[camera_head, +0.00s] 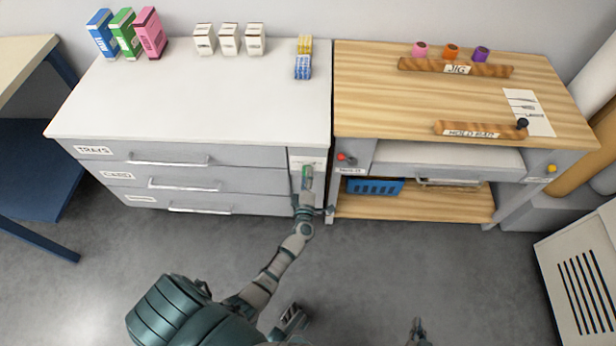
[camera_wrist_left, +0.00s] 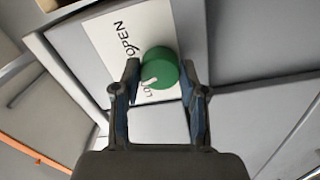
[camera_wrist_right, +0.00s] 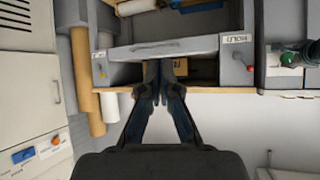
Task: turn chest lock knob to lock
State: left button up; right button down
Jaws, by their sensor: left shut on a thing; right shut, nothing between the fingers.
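The round green lock knob (camera_wrist_left: 160,68) is on the chest's white label plate, which reads OPEN and, partly hidden, LO. Its white pointer is turned toward the LO lettering in the left wrist view. My left gripper (camera_wrist_left: 160,92) has a finger on each side of the knob and is shut on it. In the head view, the left gripper (camera_head: 306,178) is at the right end of the white drawer chest (camera_head: 200,115), largely covering the knob. My right gripper (camera_head: 418,328) is shut and empty above the floor; its fingers also meet in the right wrist view (camera_wrist_right: 160,88).
The chest has labelled drawers with bar handles. A wooden workbench (camera_head: 400,95) stands right of it, with a red knob (camera_head: 342,157) near the left gripper. A blue basket (camera_head: 375,187) sits on its lower shelf. A vented cabinet (camera_head: 585,275) is at the lower right. Floor between is clear.

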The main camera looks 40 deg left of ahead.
pick_arm(q)
jog(key=shift+s+f+n+b, duration=0.1)
jog(key=shift+n+b, duration=0.1)
jog(key=shift+n, duration=0.7)
jog(key=shift+f+n+b, duration=0.15)
jog(key=shift+n+b, duration=0.05)
jog(key=shift+n, duration=0.7)
jog(key=shift+s+f+n+b, duration=0.1)
jog(key=shift+n+b, duration=0.1)
jog(key=shift+n, duration=0.7)
pick_arm(e)
jog(key=shift+w+a+r+t+y, duration=0.15)
jog(key=shift+w+a+r+t, duration=0.15)
jog(key=shift+w+r+t, duration=0.35)
jog(key=shift+w+a+r+t+y, duration=0.15)
jog(key=shift+w+a+r+t, duration=0.1)
jog(key=shift+w+r+t, duration=0.35)
pick_arm(q)
jog(key=o, duration=0.9)
jog(key=shift+o, duration=1.2)
jog(key=shift+w+r, duration=0.1)
jog(key=v, duration=1.2)
jog(key=shift+w, duration=0.1)
